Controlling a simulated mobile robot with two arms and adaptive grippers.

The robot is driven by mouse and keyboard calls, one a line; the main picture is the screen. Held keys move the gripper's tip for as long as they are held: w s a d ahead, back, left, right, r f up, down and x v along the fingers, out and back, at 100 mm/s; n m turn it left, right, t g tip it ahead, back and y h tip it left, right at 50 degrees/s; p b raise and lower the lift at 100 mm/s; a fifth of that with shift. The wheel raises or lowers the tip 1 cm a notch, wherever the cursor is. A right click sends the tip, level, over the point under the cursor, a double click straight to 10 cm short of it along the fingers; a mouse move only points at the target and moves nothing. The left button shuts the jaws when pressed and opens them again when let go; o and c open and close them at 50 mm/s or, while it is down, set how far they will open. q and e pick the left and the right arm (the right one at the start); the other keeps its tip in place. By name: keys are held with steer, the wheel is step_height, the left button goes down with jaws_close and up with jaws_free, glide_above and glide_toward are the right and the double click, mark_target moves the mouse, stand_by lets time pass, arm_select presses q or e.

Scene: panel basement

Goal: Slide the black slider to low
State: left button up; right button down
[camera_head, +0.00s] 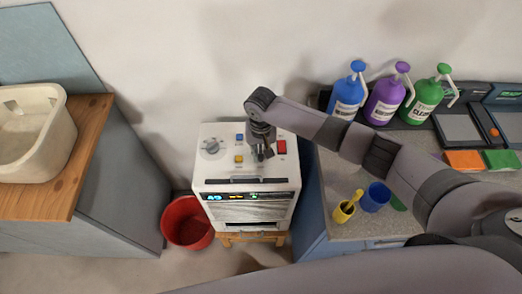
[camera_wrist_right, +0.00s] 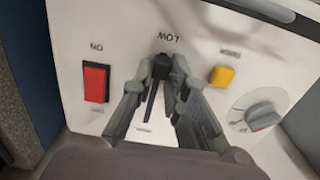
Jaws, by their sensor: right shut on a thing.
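A white machine (camera_head: 215,172) with a control panel on its top stands on a small wooden stool. In the right wrist view, the black slider (camera_wrist_right: 163,66) sits at the end of its slot beside a label that reads LOW upside down. The dark slot runs from it toward the other label. My right gripper (camera_wrist_right: 161,78) has its fingers on either side of the black slider and is shut on it. In the head view my right gripper (camera_head: 262,152) reaches down onto the panel and mostly hides the slider. My left gripper is not in view.
Around the slider are a red switch (camera_wrist_right: 96,82), a yellow button (camera_wrist_right: 221,76) and a grey dial (camera_wrist_right: 260,110). A blue button (camera_head: 239,137) is also on the panel. A red bucket (camera_head: 187,222) stands left of the machine, and a counter (camera_head: 335,165) is at right.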

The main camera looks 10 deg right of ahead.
mark_target(261, 155)
steer(key=c, duration=1.8)
jaws_free()
steer(key=shift+s+f, duration=0.25)
steer(key=shift+s, duration=0.05)
steer(key=shift+o, duration=0.6)
steer(key=shift+r, duration=0.1)
steer(key=shift+o, duration=0.6)
steer(key=shift+r, duration=0.1)
steer(key=shift+w+r, duration=0.1)
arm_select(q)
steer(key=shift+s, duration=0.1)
arm_select(e)
step_height(261, 155, up, 12)
steer(key=shift+f, duration=0.2)
